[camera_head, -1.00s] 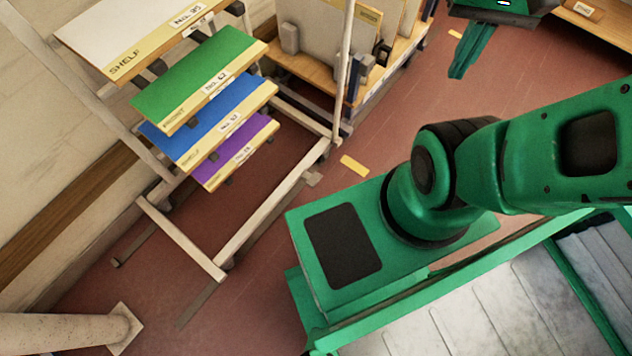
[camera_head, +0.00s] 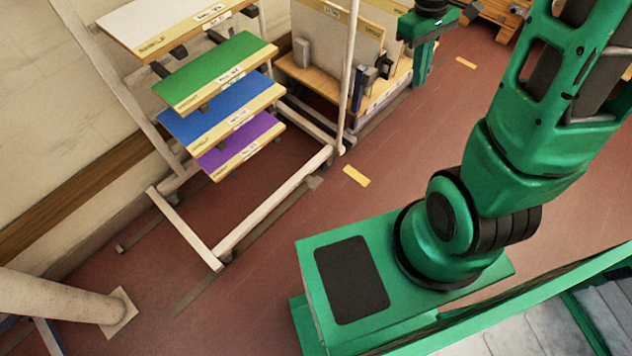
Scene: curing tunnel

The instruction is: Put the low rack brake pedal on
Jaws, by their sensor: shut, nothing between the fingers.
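A white-framed rack (camera_head: 270,205) with several tilted coloured shelves stands at left on wheels. My gripper (camera_head: 419,84) is at the top, right of the wooden rack, pointing down, shut and empty. It is well apart from the pale tab.
The red floor with a yellow mark (camera_head: 356,176) is clear between the racks and my green base. A pale round post (camera_head: 60,300) stands at lower left. A wooden pallet-like item (camera_head: 500,12) is at top right.

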